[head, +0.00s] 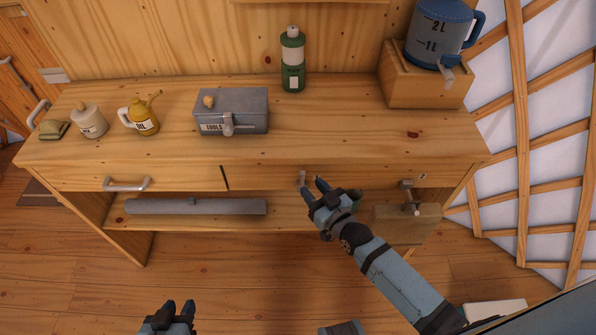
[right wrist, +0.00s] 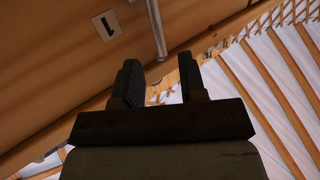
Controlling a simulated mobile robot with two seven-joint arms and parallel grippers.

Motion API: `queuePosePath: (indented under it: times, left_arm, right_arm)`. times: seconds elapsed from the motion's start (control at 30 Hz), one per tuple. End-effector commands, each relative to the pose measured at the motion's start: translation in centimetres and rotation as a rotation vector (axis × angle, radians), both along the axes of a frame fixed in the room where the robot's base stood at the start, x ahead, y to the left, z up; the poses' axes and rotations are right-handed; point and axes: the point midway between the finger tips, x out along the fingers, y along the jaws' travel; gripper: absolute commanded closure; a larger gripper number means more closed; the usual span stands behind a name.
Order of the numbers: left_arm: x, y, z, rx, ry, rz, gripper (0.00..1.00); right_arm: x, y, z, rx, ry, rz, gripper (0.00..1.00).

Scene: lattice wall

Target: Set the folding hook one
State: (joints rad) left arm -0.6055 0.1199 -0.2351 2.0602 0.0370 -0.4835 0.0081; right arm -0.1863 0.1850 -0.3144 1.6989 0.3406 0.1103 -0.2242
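A small grey metal hook (head: 302,177) is on the bench's front panel, right of the middle. In the right wrist view a grey metal rod, likely this hook (right wrist: 156,30), hangs near a white label marked 1 (right wrist: 107,25). My right gripper (head: 313,185) is just below and beside the hook in the head view. Its fingers (right wrist: 161,80) are apart with nothing between them, and the rod's end lies beyond the fingertips. I cannot tell whether they touch. My left gripper (head: 177,304) is low at the bottom edge, empty, its fingers a little apart.
The wooden bench (head: 330,150) carries a toolbox (head: 232,110), an oil can (head: 143,115), a green bottle (head: 292,62) and a blue jug (head: 440,35) on a block. A drawer handle (head: 127,184) is left. A clamp (head: 408,190) and board (head: 408,224) are right.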

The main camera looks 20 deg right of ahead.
Motion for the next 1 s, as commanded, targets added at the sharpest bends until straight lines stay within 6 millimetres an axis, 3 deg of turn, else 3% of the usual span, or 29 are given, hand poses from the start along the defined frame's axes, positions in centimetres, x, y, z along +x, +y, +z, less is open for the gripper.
queuePosePath:
  times: [0.1,0.33,0.77,0.93,1.0]
  left_arm:
    - [0.0,0.0,-0.1,0.000,-0.002,0.000,0.64]
    - [0.0,-0.1,-0.1,0.001,-0.005,-0.002,0.64]
    - [0.0,-0.1,-0.1,0.000,-0.004,-0.003,0.64]
    - [0.0,-0.1,-0.1,0.000,-0.004,-0.003,0.64]
    - [0.0,-0.1,-0.1,0.000,-0.004,-0.003,0.64]
  right_arm:
    - [2.5,0.8,0.0,0.001,-0.002,0.000,0.62]
    - [5.7,1.9,0.0,0.002,0.000,0.001,0.62]
    - [6.6,2.2,0.0,0.000,0.000,0.001,0.62]
    - [6.6,2.2,0.0,0.000,0.001,0.001,0.99]
    - [6.6,2.1,0.0,0.000,0.001,0.001,1.00]
